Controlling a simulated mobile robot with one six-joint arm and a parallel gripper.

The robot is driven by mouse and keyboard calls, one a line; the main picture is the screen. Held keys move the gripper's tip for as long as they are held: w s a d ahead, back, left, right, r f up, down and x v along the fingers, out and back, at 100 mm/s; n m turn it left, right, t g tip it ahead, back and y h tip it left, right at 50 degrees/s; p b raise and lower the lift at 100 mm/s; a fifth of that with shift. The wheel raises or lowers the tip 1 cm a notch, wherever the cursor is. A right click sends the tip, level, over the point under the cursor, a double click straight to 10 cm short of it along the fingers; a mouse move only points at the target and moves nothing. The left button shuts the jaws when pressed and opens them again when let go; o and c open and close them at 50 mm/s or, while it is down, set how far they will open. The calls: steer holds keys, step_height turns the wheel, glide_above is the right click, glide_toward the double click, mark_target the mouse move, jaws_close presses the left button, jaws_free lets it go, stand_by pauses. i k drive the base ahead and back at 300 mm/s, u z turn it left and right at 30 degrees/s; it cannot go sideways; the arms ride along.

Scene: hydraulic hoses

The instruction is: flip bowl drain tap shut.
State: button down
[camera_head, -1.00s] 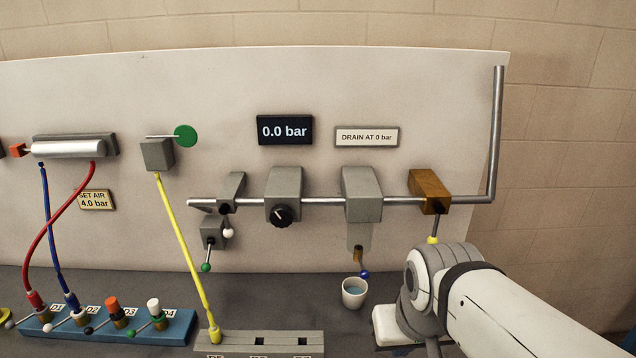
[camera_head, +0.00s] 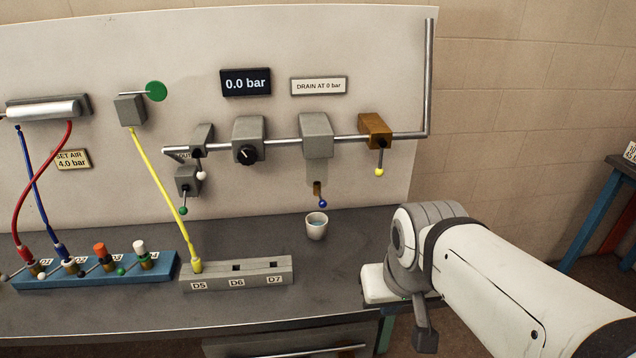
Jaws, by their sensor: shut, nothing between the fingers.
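The drain tap is a small brass body (camera_head: 317,187) under a grey block (camera_head: 316,135) on the pipe. Its short lever points down and slightly right, ending in a blue ball (camera_head: 322,203). A white bowl (camera_head: 317,227) with bluish liquid stands on the bench just below it. My arm enters from the lower right. My gripper (camera_head: 425,340) appears as a dark grey piece hanging below the wrist, shut and empty, well apart from the tap to its lower right. Part of it is hidden by the arm.
A brass block with a yellow-ball lever (camera_head: 380,171) sits right of the tap. The gauge (camera_head: 245,82) reads 0.0 bar, and a sign (camera_head: 318,86) says DRAIN AT 0 bar. A grey socket block (camera_head: 237,274) holds a yellow hose (camera_head: 165,195). Open bench lies around the bowl.

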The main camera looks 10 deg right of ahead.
mark_target(322, 204)
steer(key=z, duration=0.95)
steer(key=k, duration=0.5)
steer(key=u, duration=0.95)
steer(key=i, duration=1)
steer(key=u, duration=0.05)
